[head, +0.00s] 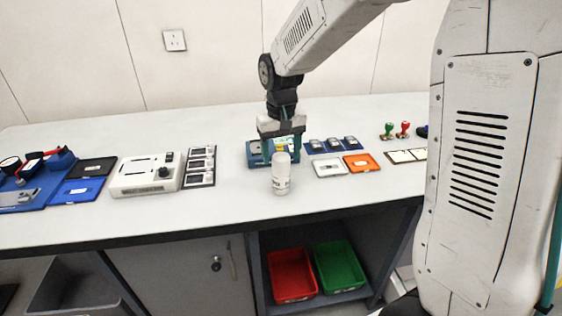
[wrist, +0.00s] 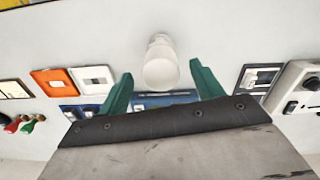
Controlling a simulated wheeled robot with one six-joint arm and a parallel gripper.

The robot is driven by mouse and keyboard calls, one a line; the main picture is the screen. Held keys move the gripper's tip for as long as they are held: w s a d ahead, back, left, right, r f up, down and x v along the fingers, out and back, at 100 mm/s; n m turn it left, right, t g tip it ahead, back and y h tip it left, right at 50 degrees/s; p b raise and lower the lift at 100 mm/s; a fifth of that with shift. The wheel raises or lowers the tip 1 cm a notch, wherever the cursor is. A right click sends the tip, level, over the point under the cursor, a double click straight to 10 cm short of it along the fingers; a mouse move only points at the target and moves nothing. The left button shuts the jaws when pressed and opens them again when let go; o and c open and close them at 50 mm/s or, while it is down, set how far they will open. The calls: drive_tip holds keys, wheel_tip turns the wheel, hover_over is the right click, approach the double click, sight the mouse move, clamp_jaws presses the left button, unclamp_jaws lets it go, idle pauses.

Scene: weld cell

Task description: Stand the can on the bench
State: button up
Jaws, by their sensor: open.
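The can (head: 281,174) is a white, bottle-like container with a narrower top and small dark print. My gripper (head: 281,150) is open, pointing down, with two green fingers. In the wrist view my gripper (wrist: 161,76) has its fingers spread apart with nothing clasped between them.
A blue tray (head: 256,158) lies behind the can. A grey device (head: 146,176) and a blue fixture (head: 40,180) stand to the left. A white tray (head: 329,167) and an orange tray (head: 361,163) lie to the right. Red (head: 291,276) and green (head: 339,268) bins sit below.

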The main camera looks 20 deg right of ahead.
wheel_tip(320, 180, up, 8)
drive_tip(key=shift+f, duration=0.1)
drive_tip(key=s+d+r, duration=0.1)
drive_tip(key=s+r, duration=0.2)
drive_tip(key=s, duration=0.5)
drive_tip(key=s+d+r, duration=0.1)
drive_tip(key=s+r, duration=0.1)
drive_tip(key=s, duration=0.6)
drive_tip(key=s+d+f+t, duration=0.1)
drive_tip(key=s+f, duration=0.2)
drive_tip(key=s, duration=1)
drive_tip(key=shift+s, duration=0.35)
